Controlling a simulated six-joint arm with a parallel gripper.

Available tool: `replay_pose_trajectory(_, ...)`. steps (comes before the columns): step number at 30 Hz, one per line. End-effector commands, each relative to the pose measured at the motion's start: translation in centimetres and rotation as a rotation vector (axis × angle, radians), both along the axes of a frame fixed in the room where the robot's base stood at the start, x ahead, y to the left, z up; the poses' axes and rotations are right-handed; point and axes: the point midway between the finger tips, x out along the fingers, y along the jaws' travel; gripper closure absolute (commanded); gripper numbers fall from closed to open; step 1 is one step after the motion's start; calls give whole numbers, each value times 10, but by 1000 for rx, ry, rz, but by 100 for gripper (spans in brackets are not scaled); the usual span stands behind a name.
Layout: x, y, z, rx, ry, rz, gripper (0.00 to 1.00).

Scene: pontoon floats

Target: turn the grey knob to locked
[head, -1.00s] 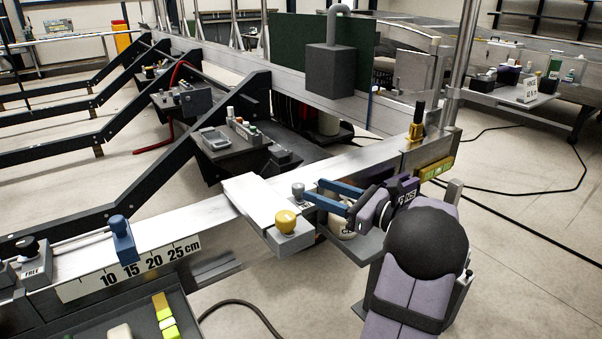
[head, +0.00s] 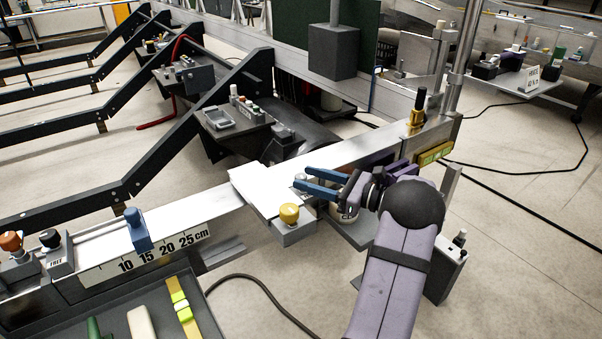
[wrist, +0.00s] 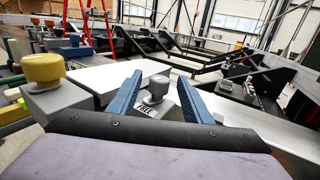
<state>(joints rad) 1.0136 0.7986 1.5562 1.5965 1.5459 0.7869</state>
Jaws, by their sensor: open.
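The grey knob (wrist: 156,87) is a short round knob on a small grey base, seen in the wrist view between the two blue fingers. A plate in front of its base reads FREE. My gripper (wrist: 155,84) is open, with one finger on each side of the knob; I cannot tell whether either finger touches it. In the head view my gripper (head: 303,182) reaches left over the beam from the right, and its blue fingertips mostly hide the knob.
A yellow knob (head: 289,212) on a grey block stands close in front of the fingers. A blue slider (head: 137,230) sits on a centimetre scale at left, beside a black knob (head: 50,238) and an orange-brown knob (head: 11,241). A tray (head: 215,320) lies at the front left.

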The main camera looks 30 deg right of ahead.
Motion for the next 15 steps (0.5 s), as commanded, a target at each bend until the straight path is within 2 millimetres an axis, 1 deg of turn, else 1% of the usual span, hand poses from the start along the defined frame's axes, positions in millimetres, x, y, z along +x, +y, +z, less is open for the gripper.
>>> replay_pose_trajectory(3, 13, 8, 2, 0, 0, 1, 55)
replay_pose_trajectory(6, 20, 12, 1, 0, 0, 1, 55)
replay_pose_trajectory(10, 25, 14, 0, -1, 0, -1, 55)
replay_pose_trajectory(15, 26, 14, 0, -1, 0, -2, 55)
